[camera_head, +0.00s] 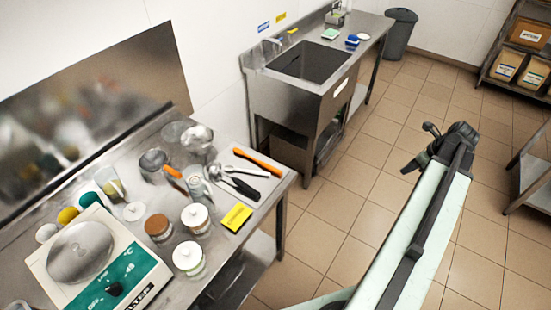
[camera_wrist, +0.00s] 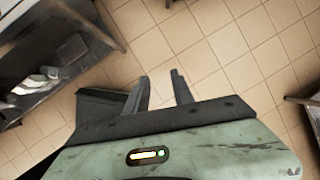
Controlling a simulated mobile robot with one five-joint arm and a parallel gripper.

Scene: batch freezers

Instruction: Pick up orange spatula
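A long, thin orange tool (camera_head: 257,162), which looks like the orange spatula, lies on the right end of the steel counter (camera_head: 272,193). Another orange-handled tool (camera_head: 174,177) leans up at a steel container further left, and its lower end is hidden. My gripper (camera_head: 418,150) is over the open floor, well to the right of the counter. In the wrist view my gripper (camera_wrist: 160,76) shows two fingers apart with only floor tiles between them. The spatula cannot be made out in the wrist view.
Black-handled utensils (camera_head: 238,183), a yellow block (camera_head: 236,217), several lidded jars (camera_head: 195,217) and a scale (camera_head: 95,262) crowd the counter. A sink unit (camera_head: 300,95) stands behind. Shelves (camera_head: 520,60) are at right. The tiled floor between is clear.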

